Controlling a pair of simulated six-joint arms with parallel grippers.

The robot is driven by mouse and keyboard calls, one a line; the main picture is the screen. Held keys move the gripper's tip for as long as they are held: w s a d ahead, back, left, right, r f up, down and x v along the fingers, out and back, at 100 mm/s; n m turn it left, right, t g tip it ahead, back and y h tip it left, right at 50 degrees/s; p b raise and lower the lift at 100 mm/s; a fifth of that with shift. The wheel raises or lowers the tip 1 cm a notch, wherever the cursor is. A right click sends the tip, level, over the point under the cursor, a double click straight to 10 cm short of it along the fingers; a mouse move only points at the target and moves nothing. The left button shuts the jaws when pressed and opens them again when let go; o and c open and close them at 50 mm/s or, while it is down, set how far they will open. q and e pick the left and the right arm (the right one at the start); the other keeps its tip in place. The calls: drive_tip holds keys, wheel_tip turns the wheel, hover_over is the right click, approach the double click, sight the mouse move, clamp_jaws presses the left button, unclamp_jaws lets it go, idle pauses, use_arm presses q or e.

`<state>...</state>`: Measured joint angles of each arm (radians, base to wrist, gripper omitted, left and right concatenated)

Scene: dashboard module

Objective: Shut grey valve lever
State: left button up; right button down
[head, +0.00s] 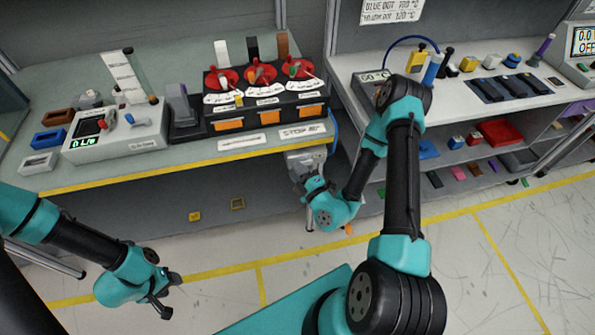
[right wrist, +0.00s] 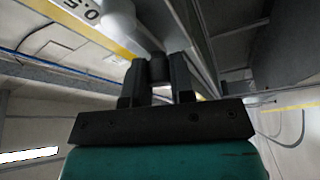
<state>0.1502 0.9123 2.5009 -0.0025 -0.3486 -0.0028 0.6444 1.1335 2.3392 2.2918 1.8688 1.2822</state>
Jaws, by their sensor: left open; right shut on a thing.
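My right gripper (head: 303,172) is at the front edge of the bench, below the valve unit, partly hidden there. In the right wrist view its fingers (right wrist: 158,75) are shut on a dark grey cylindrical piece (right wrist: 157,69). Beside this piece is a pale rounded body (right wrist: 118,18). I cannot tell whether the gripped piece is the grey valve lever. On the bench, the valve unit (head: 262,110) has several red round bases with levers. My left gripper (head: 168,295) is open and empty, low over the floor in front of the bench.
A light grey meter box (head: 140,140) with a green display stands on the left of the bench (head: 180,168), near small bins. A second bench (head: 445,110) on the right holds small objects, with loaded shelves below.

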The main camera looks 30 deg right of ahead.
drive_tip(key=c, duration=1)
unclamp_jaws()
drive_tip(key=s, duration=0.5)
drive_tip(key=s+d+f, duration=0.1)
drive_tip(key=s, duration=0.5)
drive_tip(key=s+d+f, duration=0.1)
drive_tip(key=s, duration=0.5)
